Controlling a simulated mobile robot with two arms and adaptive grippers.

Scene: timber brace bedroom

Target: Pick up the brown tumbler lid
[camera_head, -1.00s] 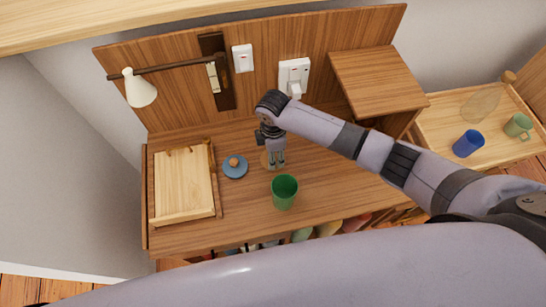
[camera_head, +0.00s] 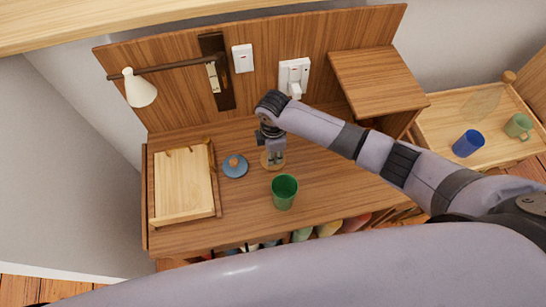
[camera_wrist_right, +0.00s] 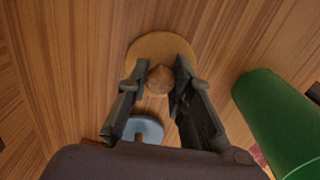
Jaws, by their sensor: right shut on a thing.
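The brown tumbler lid (camera_head: 265,161) is a light brown disc with a round knob, at the middle of the wooden desk, behind the green tumbler. My right gripper (camera_head: 274,157) points down over it and partly hides it. In the right wrist view the lid's disc (camera_wrist_right: 157,45) lies beyond the fingertips, and its brown knob (camera_wrist_right: 159,79) is between them. The gripper is shut on this knob. I cannot tell whether the lid is touching the desk or slightly above it. My left gripper is not in view.
A blue lid (camera_head: 237,171) lies left of the brown lid. The green tumbler (camera_head: 285,193) stands in front; it also shows in the right wrist view (camera_wrist_right: 272,112). A wooden tray (camera_head: 183,190) is at the left. A lamp (camera_head: 139,90) hangs above.

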